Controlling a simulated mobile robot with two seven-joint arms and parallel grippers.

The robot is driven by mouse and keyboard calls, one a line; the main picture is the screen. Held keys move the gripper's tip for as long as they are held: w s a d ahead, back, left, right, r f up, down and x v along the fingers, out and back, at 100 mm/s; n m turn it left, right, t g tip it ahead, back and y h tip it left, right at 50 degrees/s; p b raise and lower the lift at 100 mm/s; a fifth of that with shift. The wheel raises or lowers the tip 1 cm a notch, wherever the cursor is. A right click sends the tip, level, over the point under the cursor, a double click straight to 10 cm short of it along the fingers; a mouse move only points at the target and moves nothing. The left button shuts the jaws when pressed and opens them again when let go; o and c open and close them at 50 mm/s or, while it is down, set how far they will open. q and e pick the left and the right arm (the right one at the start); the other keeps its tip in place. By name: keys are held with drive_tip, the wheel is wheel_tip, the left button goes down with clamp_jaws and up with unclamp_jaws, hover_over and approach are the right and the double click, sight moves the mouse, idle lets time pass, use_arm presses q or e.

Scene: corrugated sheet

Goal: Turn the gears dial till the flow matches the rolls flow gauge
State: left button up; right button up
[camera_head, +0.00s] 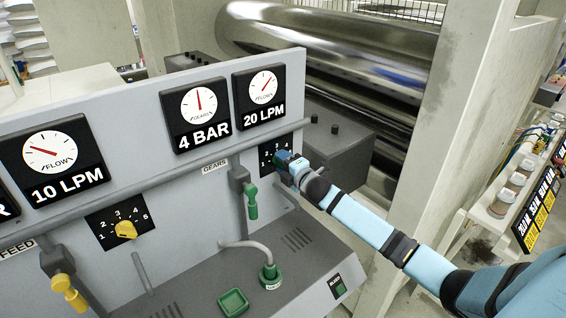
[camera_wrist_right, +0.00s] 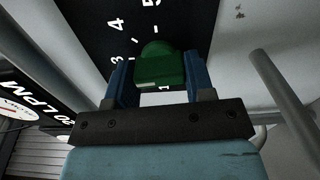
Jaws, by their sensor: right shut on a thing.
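The green gears dial (camera_wrist_right: 160,68) sits on a black plate with white numbers, where 3, 4 and 5 show in the wrist view. My right gripper (camera_wrist_right: 159,72) is shut on it, a blue finger on each side. In the head view the gripper (camera_head: 285,160) hides most of the dial; its pointer setting cannot be told. Above it, a flow gauge (camera_head: 263,89) reads 20 LPM, needle up and right. The gears pressure gauge (camera_head: 199,103) reads 4 BAR. Another flow gauge (camera_head: 50,151) reads 10 LPM, needle left and up. I see no rolls label. My left gripper is out of view.
A yellow dial (camera_head: 126,230) on a numbered plate is at the panel's left. A green lever (camera_head: 251,200) and a yellow lever (camera_head: 69,291) hang from pipes. A green button (camera_head: 233,301) and a green cap (camera_head: 270,274) are on the lower ledge. Large metal rollers (camera_head: 330,50) lie behind.

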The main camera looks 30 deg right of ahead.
drive_tip(key=shift+m, duration=0.5)
drive_tip(key=o, duration=0.9)
drive_tip(key=shift+s, duration=0.15)
drive_tip(key=shift+s+d+b, duration=0.2)
drive_tip(key=shift+s+b, duration=0.3)
drive_tip(key=shift+s, duration=1.75)
drive_tip(key=shift+s+d+b, duration=0.15)
drive_tip(key=shift+s+b, duration=0.3)
drive_tip(key=shift+s, duration=1.8)
drive_tip(key=shift+s+d+b, duration=0.2)
drive_tip(key=shift+s+b, duration=0.3)
drive_tip(key=shift+s, duration=1.75)
